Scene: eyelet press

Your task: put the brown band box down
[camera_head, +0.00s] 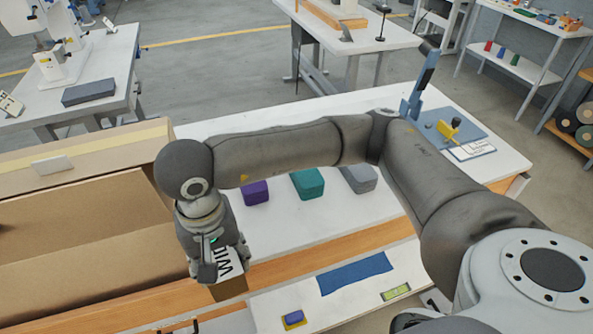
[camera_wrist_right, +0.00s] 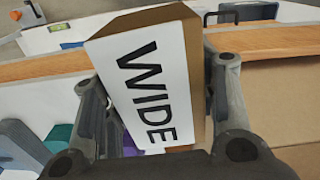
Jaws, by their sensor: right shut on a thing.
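The brown band box (camera_head: 230,289) has a white label reading WIDE. My right gripper (camera_head: 212,266) is shut on it and points down in the head view. In the right wrist view the box (camera_wrist_right: 152,85) sits tilted between the two fingers, with its label toward the camera and a brown side on the right. In the head view the box is over the front edge of the white table (camera_head: 300,222), close to the large cardboard box. I cannot tell whether it touches anything below. My left gripper is not in view.
A large open cardboard box (camera_head: 85,215) stands at the left. Purple (camera_head: 255,193), teal (camera_head: 307,183) and grey (camera_head: 359,179) blocks stand on the table behind my right arm. A blue cloth (camera_head: 355,273) lies on the lower white surface in front. Table room shows before the blocks.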

